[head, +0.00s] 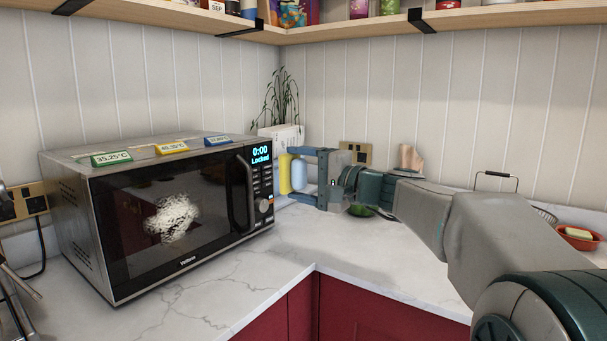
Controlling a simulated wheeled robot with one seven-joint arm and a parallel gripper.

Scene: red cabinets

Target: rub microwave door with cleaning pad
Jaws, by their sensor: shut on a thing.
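The microwave (130,248) stands on the counter at the left, its dark door shut. A white foamy smear (172,218) is on the middle of the door glass. Its display (261,156) reads 0:00 Locked. My gripper (297,174) is at the right of the microwave, near its control panel, shut on a cleaning pad with a yellow face (285,174) and a pale blue body. The pad's yellow face points left toward the microwave. I cannot tell whether the pad touches the microwave; it looks slightly apart from it.
Tags with temperatures, one green (111,158), lie on top of the microwave. A potted plant (280,100) is in the corner behind. A red bowl (578,238) stands at the far right. Shelves (350,27) hang above. The counter (270,270) before the microwave is clear.

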